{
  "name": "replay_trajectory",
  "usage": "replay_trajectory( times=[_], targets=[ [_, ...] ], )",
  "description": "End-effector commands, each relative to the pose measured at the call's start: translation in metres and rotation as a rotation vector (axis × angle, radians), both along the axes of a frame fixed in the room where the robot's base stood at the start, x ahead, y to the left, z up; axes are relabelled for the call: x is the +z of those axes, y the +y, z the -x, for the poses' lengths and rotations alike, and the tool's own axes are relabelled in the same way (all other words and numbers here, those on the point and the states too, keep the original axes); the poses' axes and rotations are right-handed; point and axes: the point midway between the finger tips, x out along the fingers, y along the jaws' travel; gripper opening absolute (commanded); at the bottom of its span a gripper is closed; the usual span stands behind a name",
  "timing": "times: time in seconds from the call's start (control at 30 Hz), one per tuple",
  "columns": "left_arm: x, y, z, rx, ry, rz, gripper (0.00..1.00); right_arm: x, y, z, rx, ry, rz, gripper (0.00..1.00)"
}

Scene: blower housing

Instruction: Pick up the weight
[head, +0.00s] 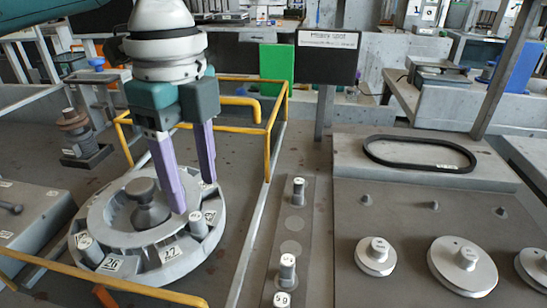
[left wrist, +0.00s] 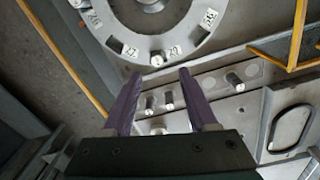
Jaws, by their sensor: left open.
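Several small grey cylindrical weights with pale tops are in view. In the head view, one weight (head: 298,191) stands at the far end of a narrow grey strip (head: 293,222), and another weight (head: 287,270) stands near its front. Other weights (head: 198,226) stand on a round grey ring (head: 125,262) with number tags. My left gripper (head: 193,197) has purple fingers, open and pointing down over the ring. In the left wrist view, the gripper (left wrist: 161,74) is open, with two small cylinders (left wrist: 168,100) seen between its fingers. Its height above them is unclear. My right gripper is not in view.
Yellow rails (head: 268,150) run behind and beside the ring. A grey plate with round discs (head: 462,265) lies at right, with a black oval belt (head: 420,153) behind it. A dark sign (head: 328,55) stands on a post behind the strip.

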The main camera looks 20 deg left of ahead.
Motion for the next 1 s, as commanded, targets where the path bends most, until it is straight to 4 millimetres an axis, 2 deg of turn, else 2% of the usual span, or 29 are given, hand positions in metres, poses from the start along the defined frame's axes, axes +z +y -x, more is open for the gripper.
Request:
replay_trajectory(
  times=[0.3,0.6,1.0],
  targets=[
    [-0.045,0.004,0.005,0.001,0.001,-0.001,0.59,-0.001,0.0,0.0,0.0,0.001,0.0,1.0],
    [-0.05,0.004,0.005,-0.001,-0.001,-0.001,0.57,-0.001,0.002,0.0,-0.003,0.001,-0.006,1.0],
    [-0.049,0.004,0.005,0.0,-0.001,-0.001,0.12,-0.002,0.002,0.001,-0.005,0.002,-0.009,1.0]
  ],
)
